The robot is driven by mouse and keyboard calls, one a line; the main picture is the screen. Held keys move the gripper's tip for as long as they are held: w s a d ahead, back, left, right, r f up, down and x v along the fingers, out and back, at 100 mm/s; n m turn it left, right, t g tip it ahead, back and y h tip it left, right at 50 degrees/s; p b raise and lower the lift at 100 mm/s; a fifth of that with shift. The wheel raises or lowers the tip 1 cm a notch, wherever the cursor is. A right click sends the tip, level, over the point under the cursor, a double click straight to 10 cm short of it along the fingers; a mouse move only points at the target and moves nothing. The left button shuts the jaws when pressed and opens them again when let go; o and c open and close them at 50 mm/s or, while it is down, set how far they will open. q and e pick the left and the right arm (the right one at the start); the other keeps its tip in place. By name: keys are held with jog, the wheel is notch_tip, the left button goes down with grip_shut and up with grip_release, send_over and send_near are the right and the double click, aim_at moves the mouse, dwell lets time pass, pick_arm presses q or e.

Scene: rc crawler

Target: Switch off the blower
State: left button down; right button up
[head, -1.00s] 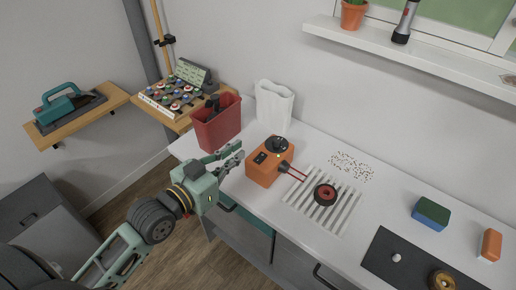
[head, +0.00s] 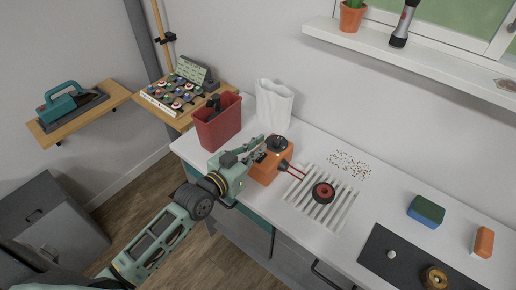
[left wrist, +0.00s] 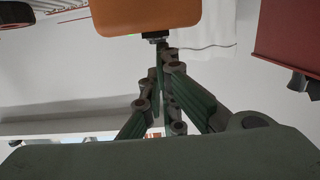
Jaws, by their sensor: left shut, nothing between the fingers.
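The blower appears to be the orange box (head: 268,171) with a round black dial (head: 277,144) on top, standing on the white counter. Two red prongs run from its right side toward a slatted rack. My left gripper (head: 258,148) is shut and empty, its fingertips at the box's left side, where they cover the dark switch area. In the left wrist view the orange box (left wrist: 148,14) hangs at the top, with a small black part and a bit of green at its edge. The fingertips (left wrist: 162,52) are right at that black part; contact is unclear. My right gripper is not in view.
A red bin (head: 218,124) and a white bag (head: 273,105) stand behind my left gripper. A white slatted rack (head: 334,213) with a red-black wheel (head: 323,192) is right of the box. A blue-green sponge (head: 426,210) and dark mat (head: 376,247) lie farther right.

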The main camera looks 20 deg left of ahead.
pick_arm(q)
jog(key=shift+w+f, duration=0.3)
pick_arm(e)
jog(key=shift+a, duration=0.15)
pick_arm(q)
jog(key=shift+r+p, duration=0.35)
jog(key=shift+r, duration=0.1)
jog(key=r+p, duration=0.3)
jog(key=r, duration=0.1)
jog(key=shift+w+d+r+p, duration=0.1)
jog(key=shift+w+p, duration=0.2)
jog(key=shift+p, duration=0.05)
jog(key=shift+s+a+f+b, duration=0.2)
jog(key=shift+s+b, duration=0.25)
jog(key=shift+s, duration=0.15)
jog(key=shift+s+a+f+b, duration=0.1)
jog(key=shift+s+f+b, duration=0.05)
jog(key=shift+s+b, duration=0.35)
jog(key=s+a+r+b, duration=0.1)
jog(key=s+a+r, duration=0.1)
jog(key=s, duration=0.4)
jog(key=shift+s+a+r, duration=0.25)
jog(key=shift+s+r, duration=0.15)
jog(key=shift+r, duration=0.2)
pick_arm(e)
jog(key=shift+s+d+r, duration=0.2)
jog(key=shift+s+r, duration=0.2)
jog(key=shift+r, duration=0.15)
pick_arm(q)
jog(key=shift+f, duration=0.1)
